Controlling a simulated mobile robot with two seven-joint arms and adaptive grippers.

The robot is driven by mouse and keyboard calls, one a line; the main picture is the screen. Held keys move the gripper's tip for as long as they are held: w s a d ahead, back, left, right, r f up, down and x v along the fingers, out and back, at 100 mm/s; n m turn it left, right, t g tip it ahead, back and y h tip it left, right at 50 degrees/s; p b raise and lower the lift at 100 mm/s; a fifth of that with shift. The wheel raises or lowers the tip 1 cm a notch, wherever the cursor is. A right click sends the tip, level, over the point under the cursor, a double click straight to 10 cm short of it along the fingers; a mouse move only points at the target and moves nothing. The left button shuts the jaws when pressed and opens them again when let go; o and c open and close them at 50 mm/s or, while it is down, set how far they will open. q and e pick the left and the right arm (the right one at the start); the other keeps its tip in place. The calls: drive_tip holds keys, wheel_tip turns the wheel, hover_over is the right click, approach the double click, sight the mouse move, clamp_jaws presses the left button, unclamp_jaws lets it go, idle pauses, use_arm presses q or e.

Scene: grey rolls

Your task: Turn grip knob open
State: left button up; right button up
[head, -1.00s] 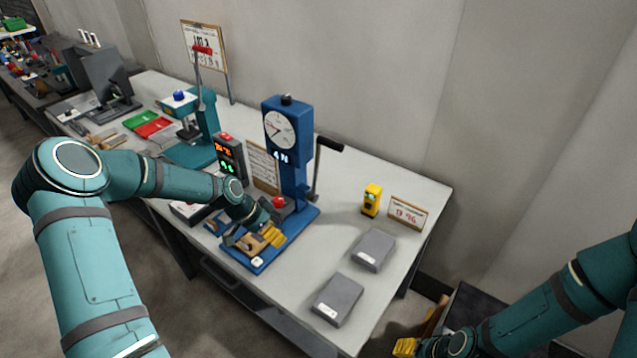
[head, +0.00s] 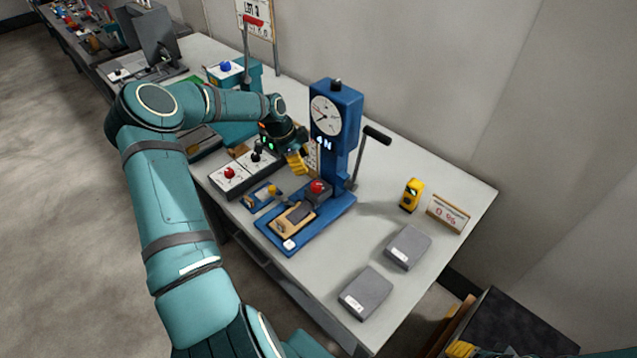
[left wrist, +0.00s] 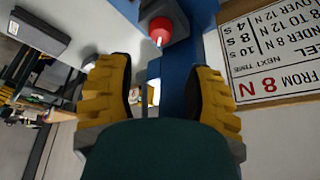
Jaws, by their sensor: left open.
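The blue tester (head: 338,135) with a round dial stands on a blue base on the table. A red round knob (head: 318,187) sits on a dark block at the column's foot; it also shows at the top of the left wrist view (left wrist: 163,30). A tan and dark clamp piece (head: 293,219) lies on the base in front. I cannot tell which part is the grip knob. My left gripper (head: 297,163) is open and apart from the red knob, above it and left of the column. My right gripper (head: 460,348) barely shows at the bottom edge, its fingers unclear.
A lever with a black handle (head: 376,136) rises right of the column. A box with red and black knobs (head: 231,176) stands at left. Two grey blocks (head: 366,292) and a yellow device (head: 411,194) are at right. A printed sign (left wrist: 270,50) is close to my left fingers.

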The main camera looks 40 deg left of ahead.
sight(316, 184)
use_arm(q)
drive_tip(key=x, duration=1)
drive_tip(key=shift+w+f, duration=0.1)
drive_tip(key=shift+f, duration=0.25)
drive_tip(key=shift+o, duration=0.3)
clamp_jaws()
